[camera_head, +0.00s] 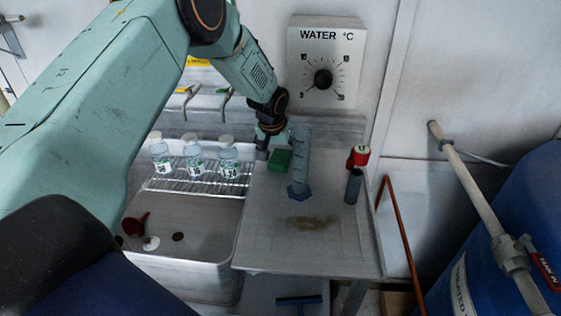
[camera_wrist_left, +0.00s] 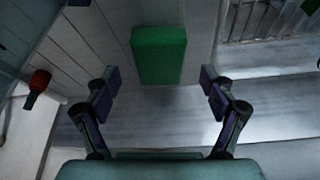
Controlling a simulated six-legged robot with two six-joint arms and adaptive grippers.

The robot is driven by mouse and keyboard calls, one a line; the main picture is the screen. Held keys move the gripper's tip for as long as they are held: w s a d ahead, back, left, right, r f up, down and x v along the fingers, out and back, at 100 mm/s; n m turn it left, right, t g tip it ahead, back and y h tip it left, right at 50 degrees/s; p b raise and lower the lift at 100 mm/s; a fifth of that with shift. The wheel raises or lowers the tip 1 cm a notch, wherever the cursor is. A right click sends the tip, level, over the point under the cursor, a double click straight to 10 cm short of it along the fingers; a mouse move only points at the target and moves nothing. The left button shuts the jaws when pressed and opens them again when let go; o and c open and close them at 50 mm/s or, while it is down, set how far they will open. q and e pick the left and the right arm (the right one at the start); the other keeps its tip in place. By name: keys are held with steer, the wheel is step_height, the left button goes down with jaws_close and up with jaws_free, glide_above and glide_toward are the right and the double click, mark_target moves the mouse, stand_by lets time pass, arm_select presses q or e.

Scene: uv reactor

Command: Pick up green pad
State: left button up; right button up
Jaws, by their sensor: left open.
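The green pad (camera_head: 280,160) lies on the metal counter (camera_head: 262,222), near its back edge and close to the sink. In the left wrist view the green pad (camera_wrist_left: 158,55) is a plain green block, ahead of the fingertips and roughly centred between them. My left gripper (camera_head: 264,146) is just left of and above the pad in the head view. In the left wrist view its two fingers (camera_wrist_left: 156,84) are spread wide with nothing between them. My right gripper is in neither view.
A clear cylinder (camera_head: 300,165) stands right beside the pad. A dark cylinder with a red top (camera_head: 354,185) stands farther right. Several bottles (camera_head: 194,162) stand on a rack over the sink (camera_head: 190,268) at left. The counter's front is clear except for a brown stain.

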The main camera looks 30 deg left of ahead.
mark_target(280, 156)
arm_select(q)
steer(key=shift+x, duration=1.1)
steer(key=shift+w+f, duration=0.45)
steer(key=shift+f, duration=0.1)
steer(key=shift+s+r, duration=0.35)
steer(key=shift+s, duration=0.05)
steer(key=c, duration=0.4)
steer(key=shift+w+f, duration=0.2)
steer(key=shift+w, duration=0.05)
steer(key=c, duration=0.4)
steer(key=shift+c, duration=0.6)
steer(key=shift+s, duration=0.15)
